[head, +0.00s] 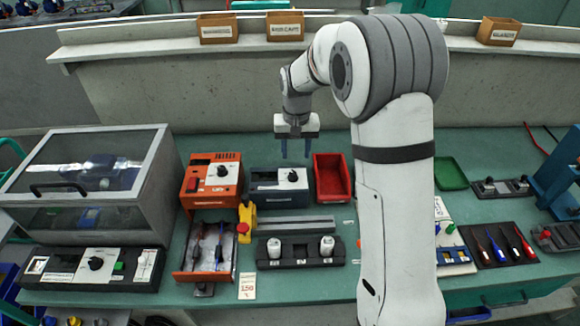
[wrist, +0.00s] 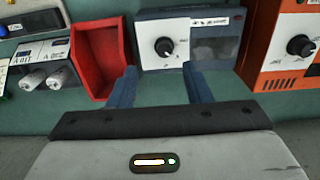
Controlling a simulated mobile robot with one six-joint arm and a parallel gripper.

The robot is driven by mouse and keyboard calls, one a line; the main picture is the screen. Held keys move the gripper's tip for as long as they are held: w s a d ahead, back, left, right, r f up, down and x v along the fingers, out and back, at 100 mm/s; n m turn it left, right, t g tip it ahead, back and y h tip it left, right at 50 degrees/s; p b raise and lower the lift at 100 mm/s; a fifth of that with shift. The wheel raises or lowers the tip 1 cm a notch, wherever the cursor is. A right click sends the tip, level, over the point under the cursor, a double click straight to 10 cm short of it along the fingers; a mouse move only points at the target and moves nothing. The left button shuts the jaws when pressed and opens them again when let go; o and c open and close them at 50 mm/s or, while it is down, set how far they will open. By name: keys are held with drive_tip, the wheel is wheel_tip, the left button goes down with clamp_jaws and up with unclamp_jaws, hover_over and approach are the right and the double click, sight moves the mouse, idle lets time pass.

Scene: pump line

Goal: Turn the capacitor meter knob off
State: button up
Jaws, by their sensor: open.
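A dark blue-grey meter box (head: 268,198) with a black knob (head: 292,176) on a white panel stands mid-bench; I take it for the capacitor meter, though its label is too small to read surely. In the wrist view the box (wrist: 215,48) is at top centre, its round knob (wrist: 164,46) between and beyond the fingertips. The knob's exact setting is unclear. My gripper (head: 295,152) hangs fingers down by the box's back side, open and empty. In the wrist view my gripper (wrist: 158,74) shows two blue fingers apart, not visibly touching the knob.
An orange box (head: 212,180) with its own knob stands left of the meter. A red bin (head: 331,178) stands close on its right. A grey rail (head: 295,224) and a black tray (head: 300,262) with white cylinders lie in front. Green bench shows behind the meter.

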sight(293, 173)
drive_tip(key=shift+w+a+f, duration=0.2)
drive_tip(key=shift+w+f, duration=0.05)
drive_tip(key=shift+f, duration=0.15)
drive_tip(key=shift+w+a+f, duration=0.2)
drive_tip(key=shift+f, duration=0.2)
wheel_tip(293, 173, down, 7)
drive_tip(key=shift+f+p, duration=0.2)
drive_tip(key=shift+p, duration=0.35)
drive_tip(key=shift+c, duration=0.6)
